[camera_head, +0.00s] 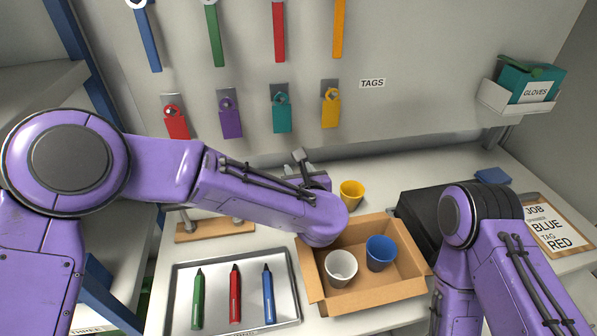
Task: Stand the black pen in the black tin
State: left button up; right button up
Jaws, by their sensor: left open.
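I see no black pen and no black tin in the head view; my left arm covers part of the table's back. My left gripper (302,165) shows only in part behind my left forearm, near the back of the table. It is open, and I cannot see anything between its fingers. My right arm reaches in at the right, but its gripper is out of view.
A metal tray (222,267) holds green, red and blue pens. A cardboard box (382,300) holds a white cup (341,268) and a blue cup (380,253). A yellow cup (351,194) stands behind it. A black case (418,210) lies at right.

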pick_arm(q)
jog(key=shift+s+d, duration=0.1)
jog(key=shift+s, duration=0.3)
jog(key=b+v, duration=0.3)
jog(key=v, duration=0.6)
jog(key=shift+s+r, duration=0.25)
jog(key=shift+s, duration=0.05)
